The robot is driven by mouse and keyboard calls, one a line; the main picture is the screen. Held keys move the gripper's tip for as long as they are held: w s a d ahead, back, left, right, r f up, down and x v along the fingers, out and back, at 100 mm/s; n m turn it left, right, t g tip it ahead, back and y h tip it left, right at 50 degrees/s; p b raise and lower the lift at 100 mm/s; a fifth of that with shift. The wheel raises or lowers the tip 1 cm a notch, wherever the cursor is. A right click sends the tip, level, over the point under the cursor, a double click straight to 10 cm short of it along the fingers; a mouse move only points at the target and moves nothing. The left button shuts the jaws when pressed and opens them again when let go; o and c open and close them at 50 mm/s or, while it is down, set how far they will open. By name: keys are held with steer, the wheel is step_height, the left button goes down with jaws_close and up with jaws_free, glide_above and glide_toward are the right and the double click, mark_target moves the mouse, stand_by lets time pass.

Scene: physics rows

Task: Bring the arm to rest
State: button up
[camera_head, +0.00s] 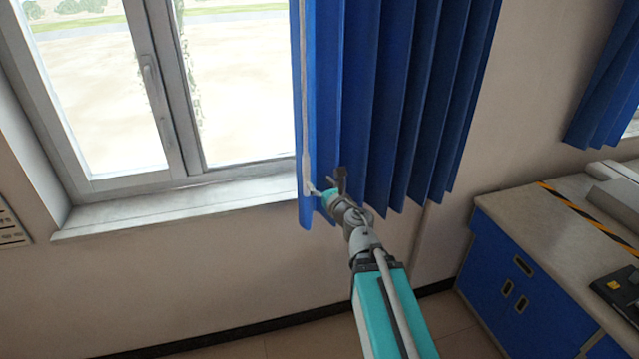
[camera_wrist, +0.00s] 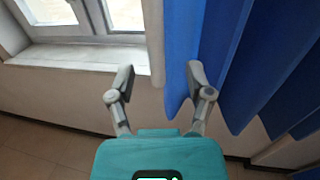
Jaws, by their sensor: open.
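My gripper (camera_head: 332,184) is at the end of my outstretched arm, in front of the lower left part of the blue curtain (camera_head: 400,100). In the wrist view my gripper (camera_wrist: 159,80) has its two fingers spread wide, with nothing held between them. A pale cord (camera_head: 303,90) hangs along the curtain's left edge, its lower end close to my gripper. I cannot tell whether a finger touches the cord or the curtain (camera_wrist: 225,50).
A window (camera_head: 245,90) with a pale sill (camera_head: 170,208) is left of the curtain. A blue cabinet (camera_head: 515,290) with a grey top stands at right, below another blue curtain (camera_head: 605,90). The floor (camera_head: 465,338) shows at the bottom.

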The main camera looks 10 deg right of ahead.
steer(key=s+d+f+m+g+h, duration=0.1)
steer(key=d+f+m+g+h, duration=0.4)
steer(key=m, duration=0.8)
steer(key=s+d+f+m+g+h, duration=0.15)
steer(key=d+m+h, duration=0.45)
steer(key=m, duration=0.7)
steer(key=s+a+f+m+g+y, duration=0.3)
steer(key=s+a+f+m+g, duration=0.2)
steer(key=s+f+m, duration=0.1)
steer(key=s+a+f+m+g+y, duration=0.3)
steer(key=s+a+f+m+g, duration=0.2)
steer(key=s, duration=0.4)
steer(key=shift+s+a+f+m+g, duration=0.15)
steer(key=shift+f+m+g, duration=0.35)
steer(key=shift+m, duration=0.6)
